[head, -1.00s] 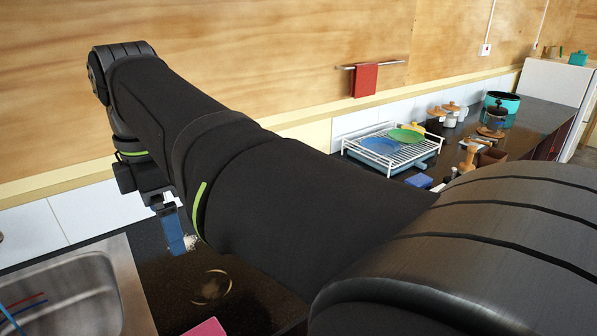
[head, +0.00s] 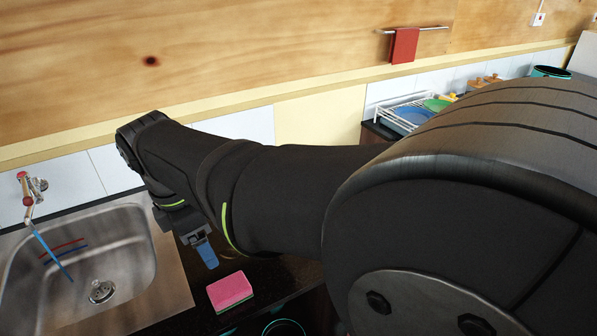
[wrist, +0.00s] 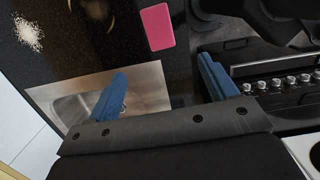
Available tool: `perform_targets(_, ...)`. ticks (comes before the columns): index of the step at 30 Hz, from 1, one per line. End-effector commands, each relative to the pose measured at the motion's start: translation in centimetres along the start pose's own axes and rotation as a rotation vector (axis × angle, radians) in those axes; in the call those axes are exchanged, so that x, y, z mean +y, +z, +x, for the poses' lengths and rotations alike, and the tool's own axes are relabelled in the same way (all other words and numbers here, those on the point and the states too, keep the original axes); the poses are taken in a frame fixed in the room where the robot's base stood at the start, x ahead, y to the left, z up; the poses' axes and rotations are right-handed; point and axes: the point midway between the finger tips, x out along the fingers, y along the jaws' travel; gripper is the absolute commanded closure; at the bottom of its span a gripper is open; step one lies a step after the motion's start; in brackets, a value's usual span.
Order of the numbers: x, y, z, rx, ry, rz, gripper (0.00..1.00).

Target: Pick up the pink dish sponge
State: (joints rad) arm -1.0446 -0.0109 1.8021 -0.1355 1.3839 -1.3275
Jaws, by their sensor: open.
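The pink dish sponge (head: 230,290) lies on the dark counter to the right of the sink, pink on top with a yellowish-green lower layer. In the wrist view the sponge (wrist: 157,27) shows as a pink rectangle beyond the fingertips, between their lines. My gripper (wrist: 165,85) is open, its two blue fingers apart with nothing between them. In the head view one blue finger of my gripper (head: 208,256) shows above the counter, just behind and left of the sponge. The gripper and the sponge look apart.
A steel sink (head: 135,240) with a tap (head: 30,190) is on the left. A dish rack (head: 388,118) with plates stands at the back right. A stove front with knobs (wrist: 275,85) shows in the wrist view. A pale crumbly patch (wrist: 27,33) lies on the counter.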

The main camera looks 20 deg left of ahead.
Motion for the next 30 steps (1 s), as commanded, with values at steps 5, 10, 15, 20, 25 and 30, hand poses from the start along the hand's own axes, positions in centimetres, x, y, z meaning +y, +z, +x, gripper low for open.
perform_targets(5, -0.3, -0.4, 2.7, -0.015, 0.001, -0.009, 0.22)
perform_targets(10, -0.3, -0.3, 6.2, -0.015, -0.002, -0.009, 0.22)
perform_targets(15, -0.3, -0.3, 9.9, -0.014, -0.002, -0.008, 0.22)
perform_targets(20, -0.2, -0.3, 12.5, -0.014, 0.000, -0.009, 0.22)
perform_targets(25, -0.2, -0.2, 13.6, -0.013, 0.003, -0.009, 0.22)
perform_targets(30, 0.0, 0.0, 15.3, -0.014, 0.000, -0.008, 0.22)
